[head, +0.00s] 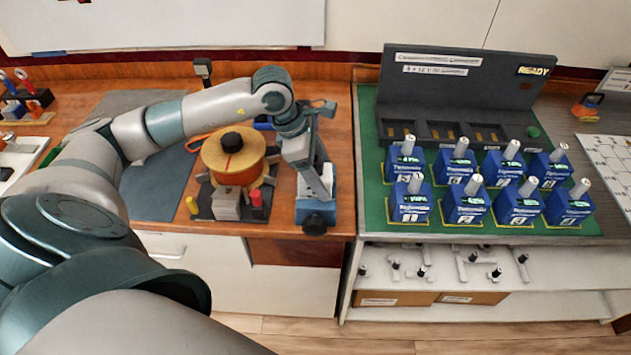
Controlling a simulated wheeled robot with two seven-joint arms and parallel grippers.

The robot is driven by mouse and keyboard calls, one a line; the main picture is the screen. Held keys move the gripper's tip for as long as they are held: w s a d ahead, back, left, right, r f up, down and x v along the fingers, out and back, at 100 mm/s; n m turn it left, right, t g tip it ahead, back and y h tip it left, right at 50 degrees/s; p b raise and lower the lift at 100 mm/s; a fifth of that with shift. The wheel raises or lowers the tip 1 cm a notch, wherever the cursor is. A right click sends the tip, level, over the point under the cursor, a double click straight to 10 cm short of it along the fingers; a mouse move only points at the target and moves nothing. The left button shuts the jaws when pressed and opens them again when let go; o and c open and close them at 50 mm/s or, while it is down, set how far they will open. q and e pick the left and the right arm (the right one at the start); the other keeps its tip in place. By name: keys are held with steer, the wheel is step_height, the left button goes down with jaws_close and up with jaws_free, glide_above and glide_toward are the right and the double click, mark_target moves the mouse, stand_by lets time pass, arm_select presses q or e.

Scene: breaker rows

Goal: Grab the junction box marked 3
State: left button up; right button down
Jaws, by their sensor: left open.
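Several blue junction boxes with white-tipped levers on top stand upright in two rows on a green mat (375,215) at the right. Their number labels are too small to read surely, so I cannot tell which is marked 3. The front row runs from a left box (409,204) through a second (464,206) and a third (518,207) to a right-end box (570,206). My left gripper (318,190) is open and points down over the wooden bench, left of the mat and apart from the boxes. My right gripper is out of view.
A dark panel (455,75) with empty slots and a READY sign stands behind the boxes. An orange cable spool (233,160) sits left of my left gripper. A blue vise-like device (315,212) is beneath it. White shelves (470,275) lie below the mat.

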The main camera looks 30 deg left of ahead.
arm_select(q)
steer(key=shift+c, duration=0.3)
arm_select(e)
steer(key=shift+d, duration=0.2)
